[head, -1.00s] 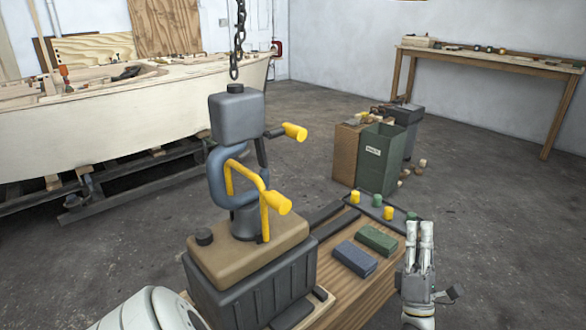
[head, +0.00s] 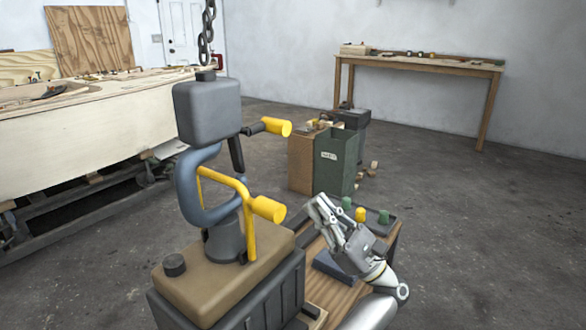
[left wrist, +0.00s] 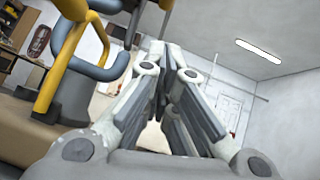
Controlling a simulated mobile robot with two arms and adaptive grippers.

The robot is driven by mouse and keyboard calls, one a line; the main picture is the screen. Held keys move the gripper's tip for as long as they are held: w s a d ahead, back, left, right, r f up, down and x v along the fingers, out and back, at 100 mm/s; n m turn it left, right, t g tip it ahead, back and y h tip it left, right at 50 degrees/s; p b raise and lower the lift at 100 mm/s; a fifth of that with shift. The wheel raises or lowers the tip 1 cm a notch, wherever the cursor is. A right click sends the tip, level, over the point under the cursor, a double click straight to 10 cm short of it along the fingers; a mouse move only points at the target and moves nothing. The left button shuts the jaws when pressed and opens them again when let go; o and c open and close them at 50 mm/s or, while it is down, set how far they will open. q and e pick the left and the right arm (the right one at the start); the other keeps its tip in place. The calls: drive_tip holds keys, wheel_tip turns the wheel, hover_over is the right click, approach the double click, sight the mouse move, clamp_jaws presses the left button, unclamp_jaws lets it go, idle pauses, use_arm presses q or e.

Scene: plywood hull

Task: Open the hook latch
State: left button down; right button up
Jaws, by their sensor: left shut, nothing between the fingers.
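A grey hook block (head: 208,112) hangs from a chain, with a blue-grey curved hook (head: 190,190) below it. A yellow bar (head: 250,225) runs across the hook's opening and ends in a thick yellow grip (head: 268,208). A second yellow grip (head: 277,127) sticks out higher up on a dark lever. My left gripper (head: 322,208) is shut and empty, just right of the lower grip and apart from it in the picture. In the left wrist view, its fingers (left wrist: 168,60) meet, with the yellow bar (left wrist: 62,70) and hook (left wrist: 100,68) to their left. My right gripper is not seen.
The hook stands over a tan-topped dark case (head: 225,278). A wooden bench (head: 325,290) beside it holds a dark block and green and yellow pegs (head: 361,214). A green bin (head: 335,165) stands behind. Open floor lies to the right.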

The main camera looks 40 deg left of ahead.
use_arm(q)
drive_tip(key=d+r+x, duration=0.2)
drive_tip(key=x, duration=1)
drive_tip(key=shift+s+a+r+p, duration=0.2)
drive_tip(key=shift+p, duration=0.1)
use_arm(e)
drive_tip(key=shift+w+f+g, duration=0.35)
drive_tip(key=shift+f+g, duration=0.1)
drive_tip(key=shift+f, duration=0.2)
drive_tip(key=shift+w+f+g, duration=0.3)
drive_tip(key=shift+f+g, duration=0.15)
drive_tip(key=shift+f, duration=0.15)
